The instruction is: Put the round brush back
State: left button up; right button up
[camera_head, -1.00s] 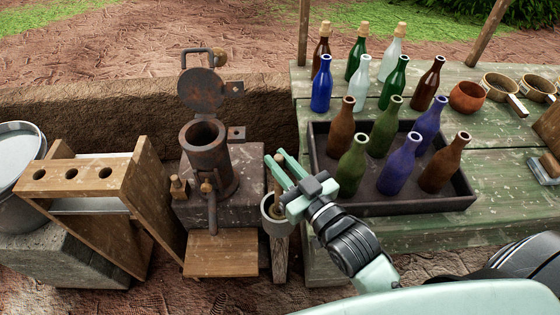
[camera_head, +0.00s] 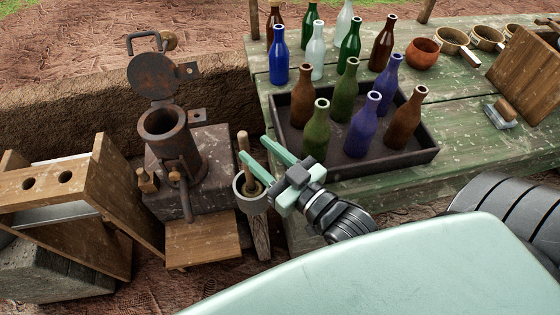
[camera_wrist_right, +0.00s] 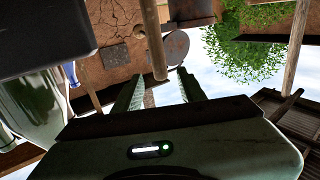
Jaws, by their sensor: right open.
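A wooden handle (camera_head: 244,143), which I take to be the round brush's, stands upright and slightly tilted in a grey cup (camera_head: 239,188) on a wooden post. Its lower end is hidden inside the cup. My right gripper (camera_head: 254,148) is open, its pale green fingers pointing left beside the upper part of the handle. In the right wrist view the wooden handle (camera_wrist_right: 152,40) shows ahead of the open fingers (camera_wrist_right: 160,90), with nothing clamped between them. My left gripper is in neither view.
A rusty lidded iron vessel (camera_head: 165,135) on a stone block stands left of the cup. A wooden rack (camera_head: 45,180) is farther left. Right of the cup, a green table (camera_head: 455,150) bears a dark tray (camera_head: 375,170) of bottles, with more bottles behind. A clay bowl (camera_head: 422,54) stands back right.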

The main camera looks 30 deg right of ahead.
jog(key=v, duration=0.6)
jog(key=shift+s+b, duration=0.35)
jog(key=shift+s, duration=0.05)
